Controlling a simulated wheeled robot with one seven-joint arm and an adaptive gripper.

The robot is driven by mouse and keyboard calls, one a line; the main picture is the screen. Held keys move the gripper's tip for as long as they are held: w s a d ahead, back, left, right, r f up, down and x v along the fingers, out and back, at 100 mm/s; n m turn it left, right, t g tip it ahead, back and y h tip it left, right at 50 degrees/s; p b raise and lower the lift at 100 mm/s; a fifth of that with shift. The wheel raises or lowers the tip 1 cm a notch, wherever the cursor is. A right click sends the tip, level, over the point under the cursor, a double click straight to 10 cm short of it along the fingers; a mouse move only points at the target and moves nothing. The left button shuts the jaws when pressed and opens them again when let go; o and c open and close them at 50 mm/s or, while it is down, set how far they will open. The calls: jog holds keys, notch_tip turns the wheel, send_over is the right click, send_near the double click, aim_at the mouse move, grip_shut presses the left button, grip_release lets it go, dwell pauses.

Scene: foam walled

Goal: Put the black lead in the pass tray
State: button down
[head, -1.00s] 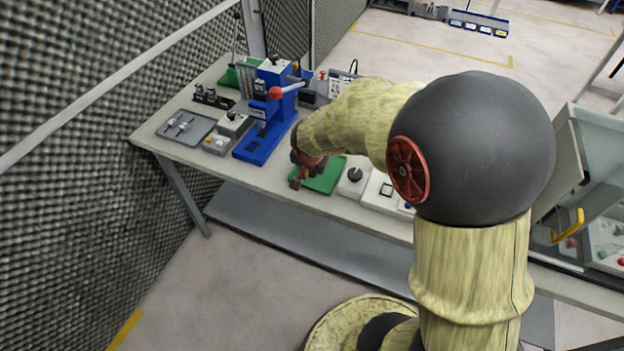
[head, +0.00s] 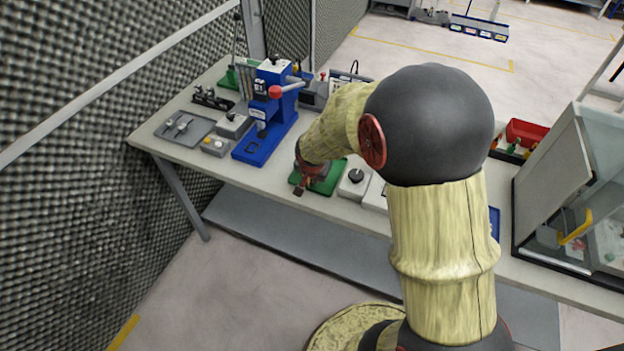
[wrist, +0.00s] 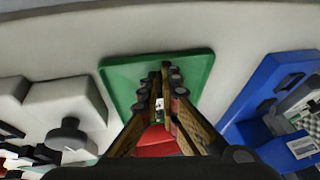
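A shallow green tray (head: 329,182) with a raised rim lies at the bench's front edge. No label on it is readable, so I cannot confirm it is the pass tray. It also shows in the wrist view (wrist: 120,76). My gripper (head: 300,190) points down over its front left part. In the wrist view my gripper's fingers (wrist: 163,78) are close together with a narrow gap. A small white and black patch shows between them; I cannot tell whether it is held. A thin black loop (head: 354,67), possibly the black lead, stands at the bench's back.
A blue press (head: 265,150) with a red-knobbed lever stands left of the green tray. A white box with a black knob (head: 355,177) is close on its right. A grey tray (head: 178,133) lies far left. A red bin (head: 526,131) and a glass-fronted cabinet (head: 590,160) are at right.

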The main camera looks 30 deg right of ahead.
jog(key=c, duration=2)
grip_release()
jog(key=shift+c, duration=0.2)
jog(key=s+a+r+n+p, duration=0.25)
jog(key=s+r, duration=0.35)
jog(key=r, duration=0.5)
jog(key=s+a+r+n+p, duration=0.15)
jog(key=s+a+r, duration=0.35)
jog(key=r, duration=0.5)
jog(key=s+a+r+n+y, duration=0.1)
jog(key=s+a+r+n, duration=0.1)
jog(key=s, duration=0.5)
jog(key=s+a+r+n+t+y, duration=0.1)
jog(key=s+a+r+n, duration=0.1)
jog(key=s+r+n, duration=0.2)
jog(key=s, duration=0.3)
jog(key=shift+a, duration=0.35)
